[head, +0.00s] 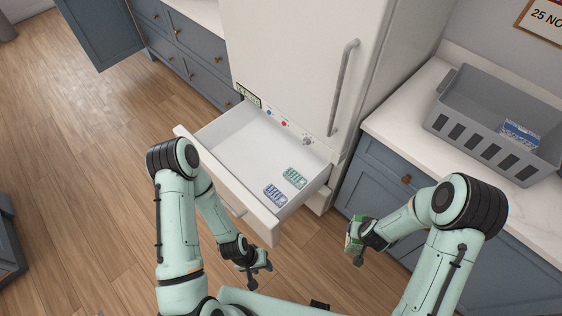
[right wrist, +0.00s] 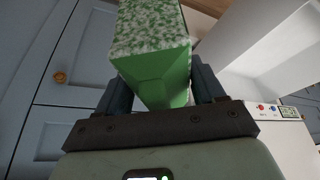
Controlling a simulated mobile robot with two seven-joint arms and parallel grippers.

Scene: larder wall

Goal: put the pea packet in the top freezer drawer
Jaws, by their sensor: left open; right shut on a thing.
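The pea packet (right wrist: 152,45) is green with a mottled pea pattern. My right gripper (right wrist: 160,88) is shut on it, one finger on each side. In the head view the packet (head: 355,238) shows small in front of the right gripper (head: 364,238), to the right of the open drawer and apart from it. The freezer drawer (head: 190,133) is pulled out below the white fridge door. Two small items, one blue (head: 275,195) and one green (head: 294,178), lie inside it. My left gripper (head: 256,268) is open and empty in front of the drawer.
A grey basket (head: 452,113) with a blue and white packet (head: 519,134) in it stands on the right counter (head: 400,122). The fridge (head: 300,60) has a long vertical handle (head: 343,88). The drawer's left and back part is bare.

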